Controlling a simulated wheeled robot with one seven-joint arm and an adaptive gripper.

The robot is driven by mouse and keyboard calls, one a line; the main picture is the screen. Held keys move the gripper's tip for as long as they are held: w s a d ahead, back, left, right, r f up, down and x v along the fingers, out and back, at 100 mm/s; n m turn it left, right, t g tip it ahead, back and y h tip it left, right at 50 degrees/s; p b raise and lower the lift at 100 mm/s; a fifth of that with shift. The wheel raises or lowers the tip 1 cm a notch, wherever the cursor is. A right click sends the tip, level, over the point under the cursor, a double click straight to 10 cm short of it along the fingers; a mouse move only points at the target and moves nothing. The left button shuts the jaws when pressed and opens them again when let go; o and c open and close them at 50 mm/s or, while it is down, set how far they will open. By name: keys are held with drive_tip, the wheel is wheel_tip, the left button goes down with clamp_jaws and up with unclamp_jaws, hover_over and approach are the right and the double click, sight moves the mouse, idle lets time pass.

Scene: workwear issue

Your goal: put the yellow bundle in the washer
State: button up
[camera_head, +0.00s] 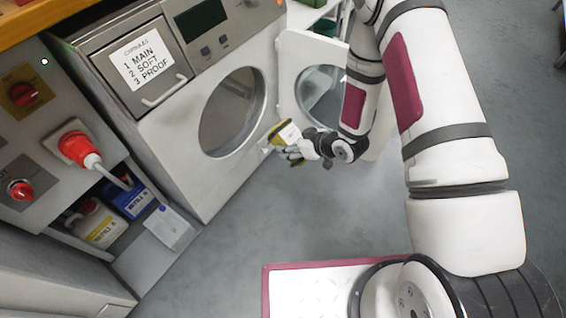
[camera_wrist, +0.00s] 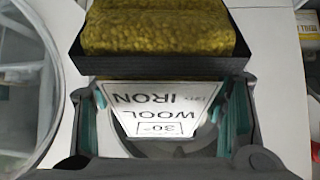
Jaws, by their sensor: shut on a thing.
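The yellow bundle (camera_head: 280,127) is in my gripper (camera_head: 289,146), in front of the washer (camera_head: 168,130) and just right of its round opening (camera_head: 231,112). In the wrist view the bundle (camera_wrist: 160,26) is fuzzy yellow with a black band. A white tag on it reads WOOL and IRON, upside down. The gripper's fingers (camera_wrist: 163,115) stand on either side of the tag; their contact with the bundle is partly hidden. The washer door (camera_head: 287,75) stands open to the right of the opening. The drum's inside is dim.
A detergent drawer with a label (camera_head: 142,60) sits at the washer's upper left. A control box with a red plug (camera_head: 75,147) and several knobs stands left. White (camera_head: 98,226) and blue (camera_head: 132,198) containers sit low beside the washer. The grey floor (camera_head: 240,225) in front is clear.

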drive_tip(key=w+a+f+n+y+b, duration=0.1)
drive_tip(key=a+f+n+y+b, duration=0.15)
drive_tip(key=f+b, duration=0.45)
drive_tip(key=w+a, duration=1.1)
drive_tip(key=a, duration=0.3)
drive_tip(key=w+a, duration=1.1)
drive_tip(key=a, duration=0.4)
drive_tip(key=shift+w+m, duration=0.15)
drive_tip(key=shift+m, duration=0.3)
drive_tip(key=shift+h, duration=0.25)
drive_tip(key=o, duration=1.5)
drive_tip(key=shift+d, duration=0.25)
drive_tip(key=s+d, duration=0.6)
drive_tip(key=d, duration=0.2)
drive_tip(key=s+d, duration=0.6)
drive_tip(key=d, duration=0.1)
drive_tip(key=s+d, duration=0.6)
drive_tip(key=d, duration=0.2)
drive_tip(key=shift+s+d, duration=0.3)
drive_tip(key=shift+s, duration=0.05)
